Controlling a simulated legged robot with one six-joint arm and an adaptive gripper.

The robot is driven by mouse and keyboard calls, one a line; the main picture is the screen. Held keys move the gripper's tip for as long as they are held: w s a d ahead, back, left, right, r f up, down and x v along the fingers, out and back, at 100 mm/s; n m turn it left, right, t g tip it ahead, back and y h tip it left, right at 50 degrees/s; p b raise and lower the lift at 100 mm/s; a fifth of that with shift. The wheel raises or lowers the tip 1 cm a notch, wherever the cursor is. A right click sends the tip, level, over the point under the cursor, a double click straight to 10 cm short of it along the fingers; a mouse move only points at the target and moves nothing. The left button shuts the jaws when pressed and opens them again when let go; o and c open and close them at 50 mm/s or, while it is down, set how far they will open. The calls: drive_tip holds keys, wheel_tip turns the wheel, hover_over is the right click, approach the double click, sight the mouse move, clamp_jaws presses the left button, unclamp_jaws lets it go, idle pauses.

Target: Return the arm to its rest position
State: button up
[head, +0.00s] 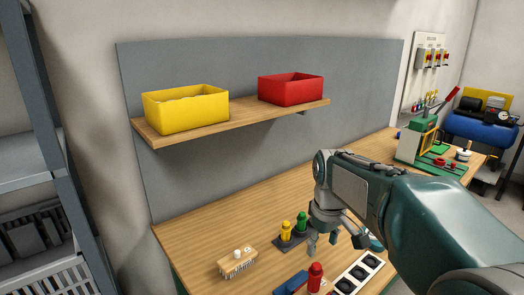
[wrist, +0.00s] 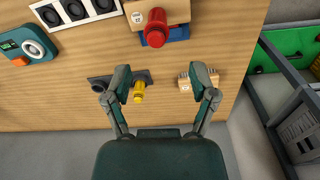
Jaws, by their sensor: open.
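My gripper (head: 336,240) hangs over the workbench (head: 195,238) at the end of my arm, fingers pointing down. In the wrist view its two fingers (wrist: 161,80) are spread wide with nothing held between them. Bare wood and a yellow knob piece (wrist: 139,93) show in the gap, below the fingers. In the head view the yellow piece (head: 286,232) and a green one (head: 301,222) stand in a dark holder (head: 289,245), left of my gripper. In the wrist view the left finger hides part of that holder.
A wooden brush (head: 237,262), a red knob (head: 315,276) on a block and a white strip with black sockets (head: 357,273) lie on the bench. A shelf (head: 245,122) above carries yellow (head: 186,109) and red (head: 291,90) bins. A grey rack (head: 45,150) stands left.

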drive_tip(key=s+m+t, duration=0.5)
drive_tip(key=s, duration=1.4)
drive_tip(key=shift+r+m, duration=0.3)
